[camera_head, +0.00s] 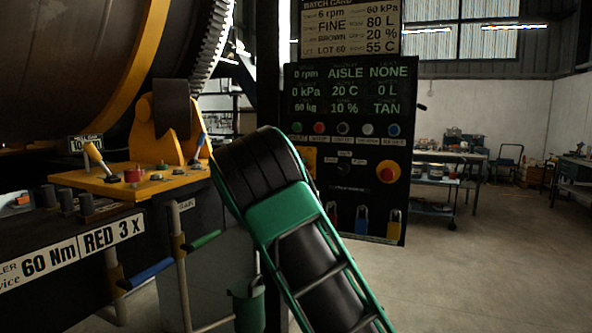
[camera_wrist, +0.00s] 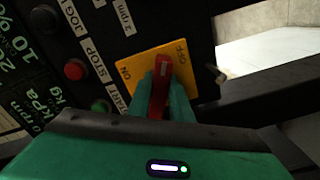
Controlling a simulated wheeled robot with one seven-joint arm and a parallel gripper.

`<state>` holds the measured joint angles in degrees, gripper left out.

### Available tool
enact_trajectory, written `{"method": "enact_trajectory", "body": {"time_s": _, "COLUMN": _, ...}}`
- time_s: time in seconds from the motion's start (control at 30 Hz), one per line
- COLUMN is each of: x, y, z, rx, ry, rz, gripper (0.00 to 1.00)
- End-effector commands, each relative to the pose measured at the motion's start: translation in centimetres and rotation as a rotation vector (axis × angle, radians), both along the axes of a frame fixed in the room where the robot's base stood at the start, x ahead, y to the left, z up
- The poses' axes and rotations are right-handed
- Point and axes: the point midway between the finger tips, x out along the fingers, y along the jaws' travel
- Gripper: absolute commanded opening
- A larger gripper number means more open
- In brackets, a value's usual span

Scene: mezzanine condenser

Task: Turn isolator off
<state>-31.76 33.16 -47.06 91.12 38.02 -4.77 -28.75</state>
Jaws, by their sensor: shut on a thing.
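The isolator is a yellow plate (camera_wrist: 132,61) with a red handle (camera_wrist: 162,68) on the dark control panel. In the wrist view, the ON label is at the plate's left and the OFF label at its upper right. The handle points up the picture, between the two labels. My gripper (camera_wrist: 163,86) is shut on the handle, with a green finger at each side. The handle's lower part is partly hidden by the fingers. In the head view the yellow plate (camera_head: 309,158) shows only in part behind my arm, and the gripper is hidden.
The control panel (camera_head: 352,118) carries a row of buttons, a red emergency stop (camera_head: 388,172) on yellow and hanging padlocks (camera_head: 394,222). A yellow bench with levers (camera_head: 130,180) and a large drum (camera_head: 70,60) stand at left. The floor (camera_head: 480,260) at right is open.

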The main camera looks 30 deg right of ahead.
Motion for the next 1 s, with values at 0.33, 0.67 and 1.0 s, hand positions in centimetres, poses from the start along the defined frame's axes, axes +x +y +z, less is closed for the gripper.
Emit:
{"method": "enact_trajectory", "body": {"time_s": 0.33, "x": -0.15, "y": -0.34, "z": -0.81, "rx": 0.145, "ry": -0.171, "rz": -0.011, "gripper": 0.0}}
{"method": "enact_trajectory", "body": {"time_s": 0.67, "x": -0.06, "y": -0.2, "z": -0.92, "rx": 0.203, "ry": -0.243, "rz": -0.01, "gripper": 0.0}}
{"method": "enact_trajectory", "body": {"time_s": 1.0, "x": -0.02, "y": -0.13, "z": -0.97, "rx": 0.209, "ry": -0.25, "rz": -0.009, "gripper": 0.0}}
